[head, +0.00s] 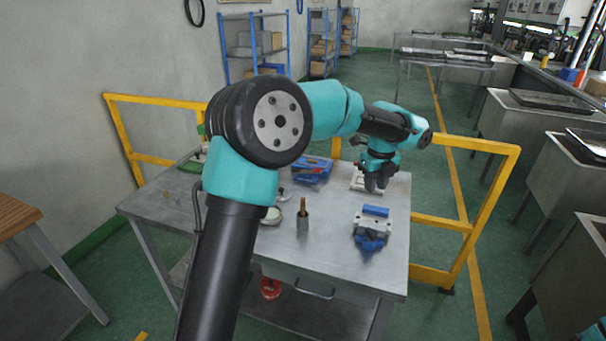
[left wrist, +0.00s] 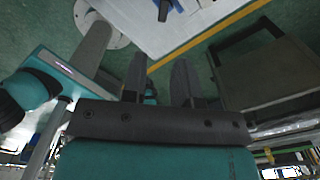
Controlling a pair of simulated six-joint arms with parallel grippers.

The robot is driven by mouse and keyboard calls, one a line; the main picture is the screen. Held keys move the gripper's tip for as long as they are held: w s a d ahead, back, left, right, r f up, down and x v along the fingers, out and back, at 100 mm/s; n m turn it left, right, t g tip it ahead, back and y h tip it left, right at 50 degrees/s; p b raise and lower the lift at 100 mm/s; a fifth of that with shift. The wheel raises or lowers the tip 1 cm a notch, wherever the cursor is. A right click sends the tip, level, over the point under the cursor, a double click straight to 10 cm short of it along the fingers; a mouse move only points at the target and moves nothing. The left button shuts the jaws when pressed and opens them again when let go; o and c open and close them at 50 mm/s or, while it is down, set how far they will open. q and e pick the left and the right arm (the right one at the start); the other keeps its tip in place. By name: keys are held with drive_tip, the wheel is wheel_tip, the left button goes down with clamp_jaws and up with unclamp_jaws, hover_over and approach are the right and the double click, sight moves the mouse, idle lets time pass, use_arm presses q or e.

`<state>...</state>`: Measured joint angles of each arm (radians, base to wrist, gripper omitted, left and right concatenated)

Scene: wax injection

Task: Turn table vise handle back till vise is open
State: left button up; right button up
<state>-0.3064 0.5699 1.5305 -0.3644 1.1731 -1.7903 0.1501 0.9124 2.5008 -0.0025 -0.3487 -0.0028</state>
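My left arm reaches across the metal table, and its dark gripper (head: 376,181) points down over the table's far right part. In the left wrist view, my left gripper (left wrist: 160,75) has its two fingers apart with nothing held between them. A blue and silver block-like device (head: 372,227), possibly the vise, sits at the table's right, nearer than the gripper and apart from it. Another blue device (head: 312,168) lies farther back, left of the gripper. I cannot tell for sure which is the vise, and no handle is clear. My right gripper is not in view.
A pale flat piece (head: 358,183) lies beside and below the left gripper. A small brown-topped upright object (head: 303,215) and a round dish (head: 271,215) stand mid-table. Yellow rails (head: 484,210) bound the table's right side. The table's front strip (head: 340,272) is clear.

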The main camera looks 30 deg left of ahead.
use_arm(q)
drive_tip(key=s+a+f+n, duration=0.1)
drive_tip(key=a+n, duration=0.9)
drive_tip(key=n, duration=0.6)
drive_tip(key=s+a+f+n, duration=0.1)
drive_tip(key=a+n, duration=1)
drive_tip(key=n, duration=0.6)
drive_tip(key=shift+s+f+n+t, duration=0.2)
drive_tip(key=shift+s+n+t, duration=0.1)
drive_tip(key=shift+s, duration=0.1)
